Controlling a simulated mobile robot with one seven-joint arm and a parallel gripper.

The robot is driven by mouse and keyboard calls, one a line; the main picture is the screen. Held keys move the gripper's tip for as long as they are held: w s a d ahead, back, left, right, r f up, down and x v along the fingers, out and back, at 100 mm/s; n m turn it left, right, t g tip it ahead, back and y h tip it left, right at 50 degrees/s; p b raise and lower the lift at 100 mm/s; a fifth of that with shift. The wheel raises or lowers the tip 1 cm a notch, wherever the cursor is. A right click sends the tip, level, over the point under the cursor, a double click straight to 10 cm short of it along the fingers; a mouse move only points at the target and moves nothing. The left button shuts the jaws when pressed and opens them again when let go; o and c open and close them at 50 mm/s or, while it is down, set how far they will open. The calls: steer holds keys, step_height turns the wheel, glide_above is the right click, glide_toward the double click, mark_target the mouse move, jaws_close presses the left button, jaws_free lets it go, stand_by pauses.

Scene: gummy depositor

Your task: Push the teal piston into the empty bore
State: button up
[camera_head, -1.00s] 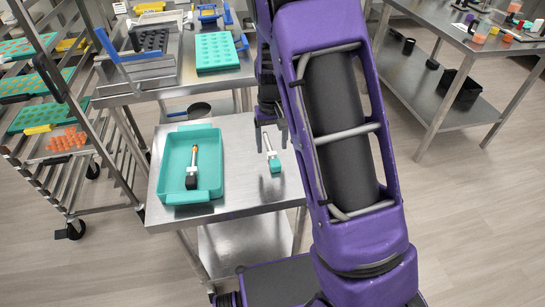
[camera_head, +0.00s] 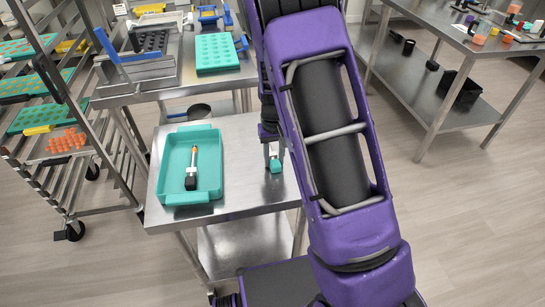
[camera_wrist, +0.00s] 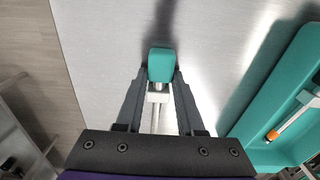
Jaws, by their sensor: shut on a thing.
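The teal piston has a teal block head and a pale rod. It is at the right side of the small steel table in the head view (camera_head: 276,167), and its head shows between my fingertips in the wrist view (camera_wrist: 160,64). My gripper (camera_wrist: 160,78) is shut on the teal piston, just behind the head, with the rod running back between the fingers. In the head view my gripper (camera_head: 271,150) is partly hidden by my arm. A steel machine with a black block of holes (camera_head: 151,41) stands on the rear table; I cannot tell which bore is empty.
A teal tray (camera_head: 214,163) left of my gripper holds another piston with a black head and orange band (camera_head: 192,170). A teal mould (camera_head: 216,52) lies beside the machine. A tray rack (camera_head: 70,120) stands at left. Bare steel lies between tray and gripper.

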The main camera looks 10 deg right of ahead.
jaws_close()
step_height(320, 180, up, 10)
steer(key=p, duration=0.1)
steer(key=shift+o, duration=1.5)
jaws_free()
jaws_close()
